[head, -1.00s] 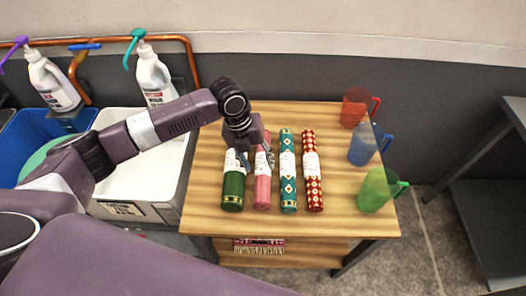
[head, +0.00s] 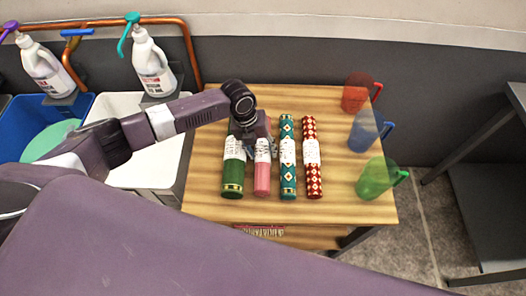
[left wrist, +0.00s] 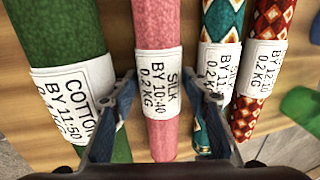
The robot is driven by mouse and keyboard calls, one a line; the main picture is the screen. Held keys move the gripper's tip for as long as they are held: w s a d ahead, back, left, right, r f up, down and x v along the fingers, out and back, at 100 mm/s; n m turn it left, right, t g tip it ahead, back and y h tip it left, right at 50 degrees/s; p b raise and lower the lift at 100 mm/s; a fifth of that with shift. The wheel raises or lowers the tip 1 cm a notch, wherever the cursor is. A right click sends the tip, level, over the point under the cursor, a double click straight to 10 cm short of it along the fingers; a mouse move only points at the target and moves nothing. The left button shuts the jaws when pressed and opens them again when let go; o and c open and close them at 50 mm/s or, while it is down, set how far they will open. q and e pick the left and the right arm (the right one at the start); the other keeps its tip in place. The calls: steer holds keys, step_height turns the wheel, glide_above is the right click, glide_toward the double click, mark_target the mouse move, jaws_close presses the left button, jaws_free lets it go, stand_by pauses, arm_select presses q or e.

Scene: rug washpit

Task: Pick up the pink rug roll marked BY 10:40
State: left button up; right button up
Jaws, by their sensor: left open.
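The pink rug roll (head: 262,183) lies on the wooden table, second from the left in a row of rolls. In the left wrist view the pink roll (left wrist: 157,28) carries a white label reading SILK, BY 10:40, 0.2 KG. My left gripper (head: 252,133) is over the far part of the pink roll. In the left wrist view its open fingers (left wrist: 160,84) are on either side of the pink roll, near the label, with gaps to it. I cannot tell how far down the fingertips reach. My right gripper is not in view.
A green roll (head: 233,183) labelled COTTON, BY 11:50 lies left. A teal patterned roll (head: 288,182) and a red patterned roll (head: 314,185) lie right. Red (head: 356,97), blue (head: 363,135) and green (head: 374,180) jugs stand along the right. A white basin (head: 120,105) is left.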

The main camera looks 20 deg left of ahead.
arm_select(q)
steer(key=shift+r, duration=0.15)
steer(key=c, duration=1.1)
